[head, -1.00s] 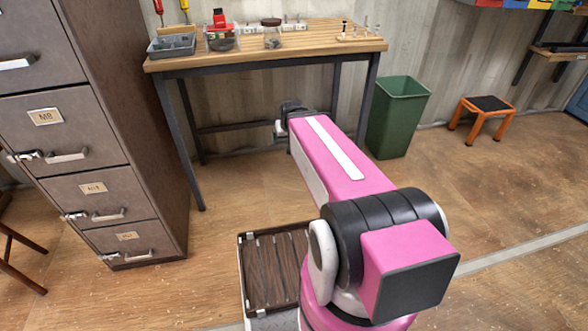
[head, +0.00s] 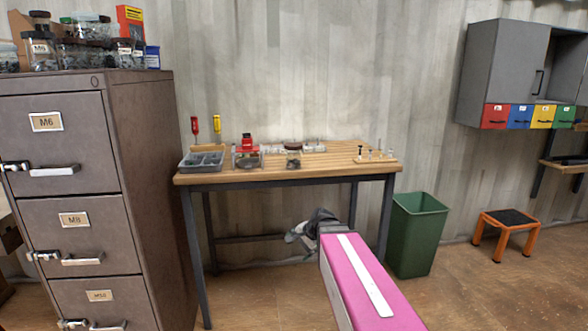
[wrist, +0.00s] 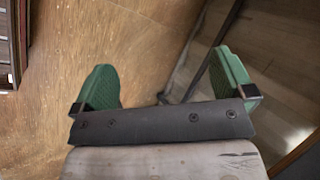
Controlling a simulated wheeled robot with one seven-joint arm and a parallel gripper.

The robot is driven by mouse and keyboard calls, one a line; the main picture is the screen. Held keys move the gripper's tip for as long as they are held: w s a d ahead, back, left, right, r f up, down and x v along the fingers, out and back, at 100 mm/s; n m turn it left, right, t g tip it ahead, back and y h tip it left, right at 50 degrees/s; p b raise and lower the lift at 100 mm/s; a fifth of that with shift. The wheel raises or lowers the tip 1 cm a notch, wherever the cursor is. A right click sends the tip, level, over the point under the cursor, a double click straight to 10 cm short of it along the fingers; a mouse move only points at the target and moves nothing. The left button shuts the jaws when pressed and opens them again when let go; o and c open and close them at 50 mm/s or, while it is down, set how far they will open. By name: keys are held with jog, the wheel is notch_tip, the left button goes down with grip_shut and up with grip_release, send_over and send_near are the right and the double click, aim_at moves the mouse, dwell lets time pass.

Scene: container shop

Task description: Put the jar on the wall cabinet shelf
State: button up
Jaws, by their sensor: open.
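A small clear jar (head: 293,161) with a dark lid stands upright on the wooden workbench (head: 330,164), near the middle. The grey wall cabinet (head: 503,68) hangs at the upper right. Its left part has a closed door, and an open compartment (head: 566,68) shows at its right, partly cut off by the picture edge. My gripper shows in the wrist view (wrist: 167,78), its two green fingers wide apart with nothing but floor between them. In the head view my arm's end is low in front of the bench, below the bench top and away from the jar.
A grey parts tray (head: 202,162) and a red-topped container (head: 247,157) are left of the jar; a peg stand (head: 374,156) is right. A filing cabinet (head: 75,215) with several jars on top stands left. A green bin (head: 416,235) and orange stool (head: 506,232) stand right.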

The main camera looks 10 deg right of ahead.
jog(key=w+d+r+m+t+y, duration=0.3)
jog(key=w+r+m+t, duration=0.2)
jog(key=w+r+m, duration=0.7)
jog(key=m+t+y, duration=0.2)
jog(key=m+t, duration=0.3)
jog(key=m, duration=0.2)
send_near(301, 148)
jog(key=x, duration=0.8)
jog(key=shift+s+a, duration=0.1)
jog(key=shift+s, duration=0.05)
jog(key=shift+x, duration=2.85)
jog(key=shift+f, duration=0.15)
jog(key=c, duration=1.4)
jog(key=shift+c, duration=0.2)
